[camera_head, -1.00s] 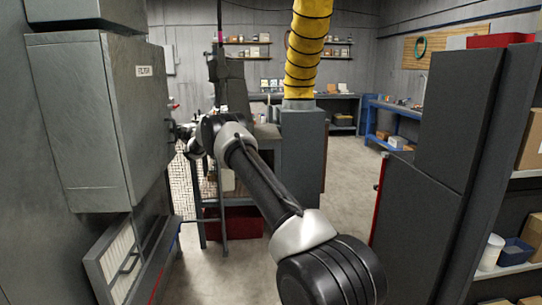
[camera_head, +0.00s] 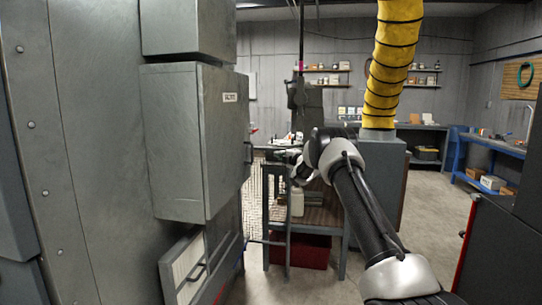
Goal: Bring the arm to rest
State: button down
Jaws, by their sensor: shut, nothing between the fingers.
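My arm (camera_head: 365,215) reaches from the lower right corner up and away to the middle of the view, where its wrist (camera_head: 318,150) bends to the left. My gripper (camera_head: 287,156) is small and partly hidden at the far end of the wrist, in front of the workbench clutter. It is shut with nothing in it. The arm appears to be in free air, with the workbench (camera_head: 325,215) behind and below the wrist. I cannot tell the exact gap between the gripper and the grey filter cabinet (camera_head: 185,140) to its left.
A yellow hose (camera_head: 394,60) comes down to a grey unit (camera_head: 380,160) behind the arm. A drawn-out filter drawer (camera_head: 185,270) is at lower left. A red bin (camera_head: 305,250) sits under the bench. A dark panel (camera_head: 495,250) stands at right. Floor is open beyond.

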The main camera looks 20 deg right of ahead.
jog(key=shift+s+d, duration=0.25)
jog(key=shift+d, duration=0.15)
jog(key=s+d+f+m+g+h, duration=0.2)
jog(key=d+f+m, duration=0.15)
jog(key=f, duration=0.35)
jog(key=s+d+f+m+g+h, duration=0.2)
jog(key=f+m, duration=0.2)
jog(key=f, duration=0.3)
jog(key=s+d+f+m+g+h, duration=0.1)
jog(key=s+f+m+g+h, duration=0.2)
jog(key=s, duration=0.6)
jog(key=s+a+r+m+g+y, duration=0.1)
jog(key=s+a+r, duration=0.5)
jog(key=s, duration=1.4)
jog(key=s+a+r+m+g+y, duration=0.1)
jog(key=s+a+r+m+g, duration=0.2)
jog(key=s, duration=1.7)
jog(key=s+a+r+m+g+y, duration=0.1)
jog(key=s+a+r+m, duration=0.4)
jog(key=s, duration=1.5)
jog(key=a+r+g, duration=0.1)
jog(key=a+r, duration=0.3)
jog(key=r, duration=0.2)
jog(key=shift+s+r+m, duration=0.15)
jog(key=shift+s+m, duration=0.05)
jog(key=shift+m, duration=0.15)
